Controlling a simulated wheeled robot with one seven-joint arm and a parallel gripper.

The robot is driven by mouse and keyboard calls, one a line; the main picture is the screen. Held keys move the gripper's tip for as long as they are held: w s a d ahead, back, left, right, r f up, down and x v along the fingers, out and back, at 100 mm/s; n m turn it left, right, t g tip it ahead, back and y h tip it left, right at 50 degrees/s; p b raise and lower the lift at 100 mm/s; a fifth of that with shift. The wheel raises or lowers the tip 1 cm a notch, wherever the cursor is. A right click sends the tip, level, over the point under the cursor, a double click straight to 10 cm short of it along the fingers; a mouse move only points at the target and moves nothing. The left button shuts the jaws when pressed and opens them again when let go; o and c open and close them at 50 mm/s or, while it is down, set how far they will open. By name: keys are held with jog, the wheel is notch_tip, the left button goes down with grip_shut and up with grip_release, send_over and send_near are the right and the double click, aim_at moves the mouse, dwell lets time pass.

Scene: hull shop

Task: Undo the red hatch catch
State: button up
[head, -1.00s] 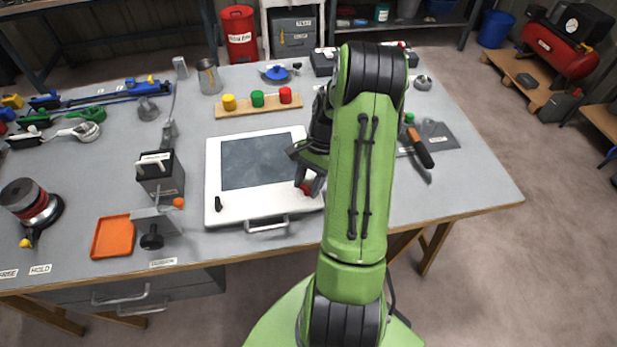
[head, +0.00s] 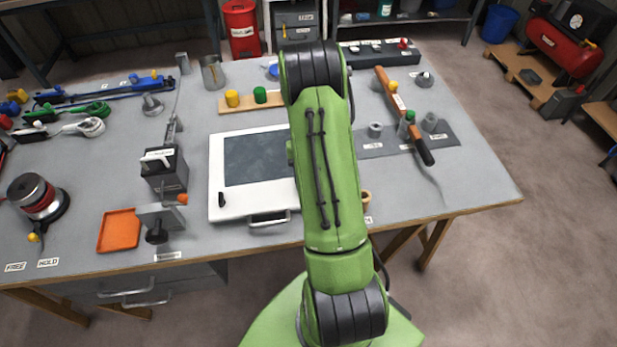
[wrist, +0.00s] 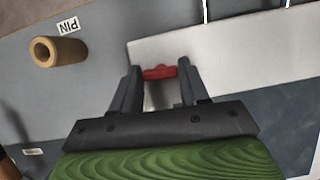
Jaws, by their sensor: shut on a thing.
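The white hatch panel (head: 262,204) with a dark window lies on the table, with a handle (head: 268,219) at its front edge. A black catch (head: 221,199) sits at its front left corner. In the wrist view the red hatch catch (wrist: 158,73) is between the fingertips of my gripper (wrist: 160,80), at the panel's surface (wrist: 225,50). The gripper is shut on it. In the head view my green arm hides the gripper, the red catch and the hatch's right side.
A grey mat (head: 455,140) with fittings and a long-handled tool (head: 405,115) lies to the right. An orange tray (head: 119,231) and a clamp device (head: 163,172) are to the left.

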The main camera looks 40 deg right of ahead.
jog(key=shift+n, duration=0.4)
jog(key=o, duration=1.1)
jog(key=shift+c, duration=0.2)
jog(key=shift+r, duration=0.1)
jog(key=p+v, duration=0.3)
jog(key=v, duration=1.2)
jog(key=shift+w+r, duration=0.25)
jog(key=shift+r, duration=0.05)
jog(key=shift+a, duration=0.15)
